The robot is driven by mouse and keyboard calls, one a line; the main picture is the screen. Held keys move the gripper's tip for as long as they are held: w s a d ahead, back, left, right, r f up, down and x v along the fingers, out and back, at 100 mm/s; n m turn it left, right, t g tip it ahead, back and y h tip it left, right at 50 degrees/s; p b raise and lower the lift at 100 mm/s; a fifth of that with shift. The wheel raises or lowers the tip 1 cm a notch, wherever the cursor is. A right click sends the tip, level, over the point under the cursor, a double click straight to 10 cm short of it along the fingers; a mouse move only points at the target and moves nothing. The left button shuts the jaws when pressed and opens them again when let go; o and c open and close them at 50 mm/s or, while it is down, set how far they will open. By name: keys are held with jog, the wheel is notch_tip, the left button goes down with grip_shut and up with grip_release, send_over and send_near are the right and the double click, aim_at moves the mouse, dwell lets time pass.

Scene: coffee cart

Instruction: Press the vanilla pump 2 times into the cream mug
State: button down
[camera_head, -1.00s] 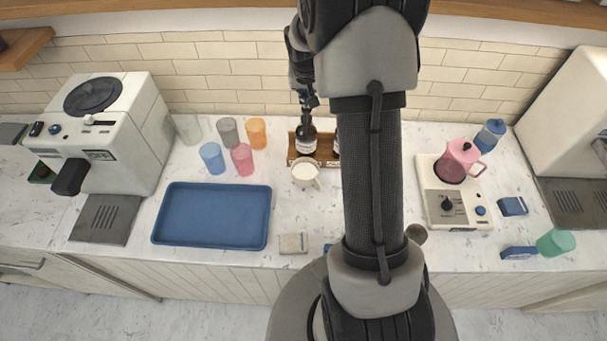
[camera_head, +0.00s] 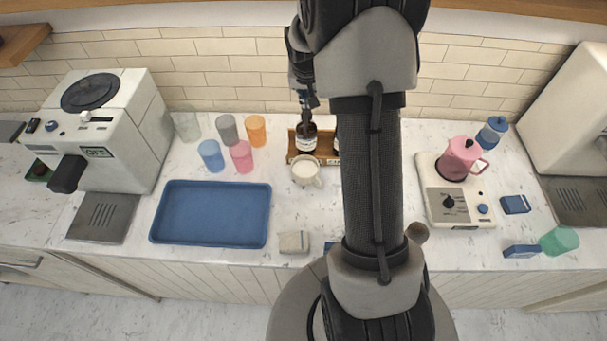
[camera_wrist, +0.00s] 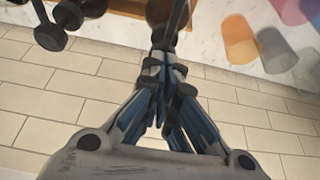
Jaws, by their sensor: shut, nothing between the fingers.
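The cream mug (camera_head: 305,171) stands upright on the counter, in front of a small wooden rack (camera_head: 325,159), with its handle to the right. A dark brown bottle with a pale label (camera_head: 306,143) stands in the rack directly behind the mug. I cannot read its label. My gripper (camera_head: 307,112) is shut and empty, pointing down over the top of this bottle. In the wrist view my gripper's closed fingertips (camera_wrist: 166,55) are at the dark bottle's pump; whether they touch it is unclear. A second bottle is mostly hidden behind my arm. Other dark pump heads (camera_wrist: 50,37) show in the wrist view.
A blue tray (camera_head: 211,214) lies left of the mug, with several coloured cups behind it. A coffee machine (camera_head: 105,130) stands at the left. The tiled wall is close behind the rack.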

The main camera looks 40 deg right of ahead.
jog(key=shift+s+f+b, duration=0.1)
jog(key=shift+f+b, duration=0.25)
jog(key=shift+f, duration=0.3)
jog(key=shift+r, duration=0.1)
jog(key=shift+r+p, duration=0.85)
jog(key=shift+r, duration=0.45)
notch_tip(320, 180, up, 6)
jog(key=p, duration=0.3)
